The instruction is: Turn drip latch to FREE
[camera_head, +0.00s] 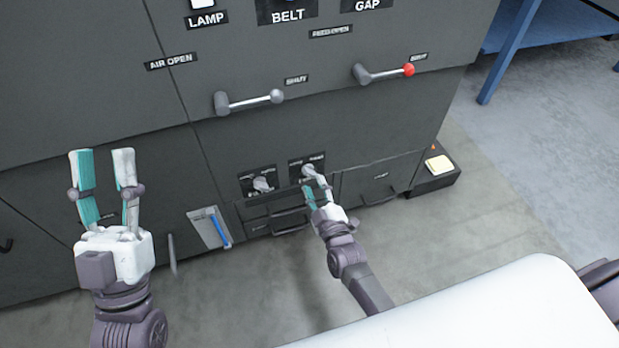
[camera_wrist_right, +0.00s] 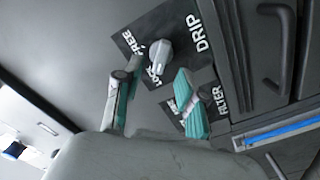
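The drip latch (camera_wrist_right: 160,52) is a grey knob on a black plate marked DRIP, FREE and LOCK in the right wrist view. Its lower end lies beside the word LOCK. In the head view it is the right one of two small knobs (camera_head: 309,171) low on the dark cabinet. My right gripper (camera_head: 318,187) is just in front of it. In the right wrist view its two fingers (camera_wrist_right: 154,82) are apart, with the knob ahead between them; contact cannot be told. My left gripper (camera_head: 102,162) is open and empty, raised at the left.
A second knob (camera_head: 262,184) sits left of the drip latch, its plate partly hidden in the wrist view. Drawer handles (camera_head: 289,221) lie below. Two levers (camera_head: 250,99) (camera_head: 385,73) stick out above. A blue-handled fitting (camera_head: 219,231) is at lower left.

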